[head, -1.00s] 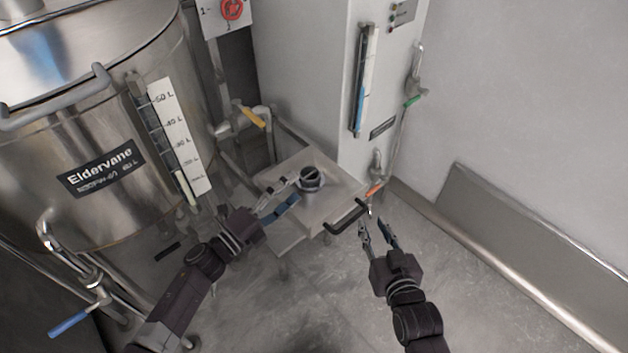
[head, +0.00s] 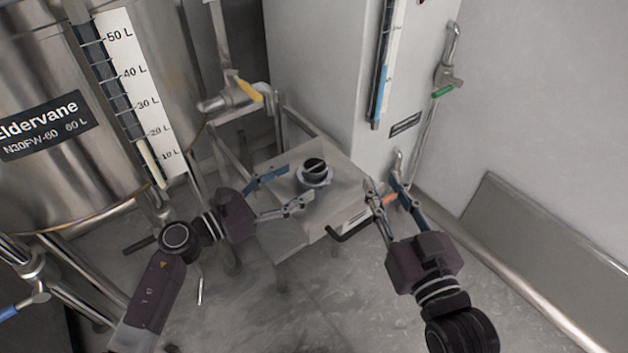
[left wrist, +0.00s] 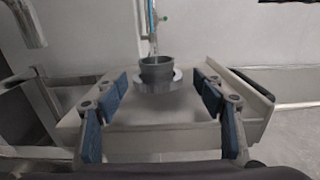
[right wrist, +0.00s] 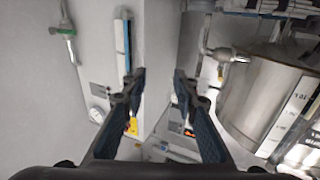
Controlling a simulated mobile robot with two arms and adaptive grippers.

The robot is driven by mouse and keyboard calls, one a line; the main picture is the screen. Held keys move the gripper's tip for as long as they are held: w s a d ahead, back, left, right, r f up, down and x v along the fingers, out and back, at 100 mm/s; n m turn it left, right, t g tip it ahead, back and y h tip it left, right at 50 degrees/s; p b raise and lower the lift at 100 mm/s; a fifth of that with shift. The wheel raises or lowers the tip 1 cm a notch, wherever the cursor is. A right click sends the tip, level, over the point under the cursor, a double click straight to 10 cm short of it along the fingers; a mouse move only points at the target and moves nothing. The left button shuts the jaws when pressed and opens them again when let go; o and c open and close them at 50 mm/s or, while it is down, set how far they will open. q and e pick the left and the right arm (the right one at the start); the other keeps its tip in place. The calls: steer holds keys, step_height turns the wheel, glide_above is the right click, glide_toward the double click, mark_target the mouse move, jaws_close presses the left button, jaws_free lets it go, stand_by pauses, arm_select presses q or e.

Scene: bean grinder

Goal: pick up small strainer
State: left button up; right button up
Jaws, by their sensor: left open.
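A small dark grey round cup with a wide pale flange, seemingly the small strainer (head: 315,178), stands upright on a low metal table (head: 285,222). In the left wrist view the strainer (left wrist: 157,72) is centred beyond the fingertips. My left gripper (head: 295,190) is open and empty, its fingers pointing at the strainer from the left, with a gap still showing in the left wrist view. My right gripper (head: 382,186) is open and empty, right of the table. The inside of the cup is partly hidden by a bar or shadow across it.
A large steel tank (head: 150,75) with a level scale stands at the left, with pipes and a yellow-handled valve (head: 243,90). A white cabinet (head: 325,65) rises behind the table. A black handle (head: 350,228) sticks out at the table's front right. Floor in front is clear.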

mark_target(304, 173)
arm_select(q)
steer(key=b+x, duration=0.1)
steer(key=x, duration=0.6)
steer(key=shift+w+a+r, duration=0.15)
steer(key=shift+w+r, duration=0.05)
arm_select(e)
steer(key=r, duration=0.1)
steer(key=r+t, duration=0.1)
steer(key=r, duration=0.1)
steer(key=r+t+y, duration=0.1)
steer(key=r, duration=0.1)
steer(key=shift+s+a, duration=0.2)
steer(key=shift+a, duration=0.1)
arm_select(q)
steer(key=shift+c, duration=0.6)
steer(key=c, duration=1.2)
steer(key=shift+r, duration=0.15)
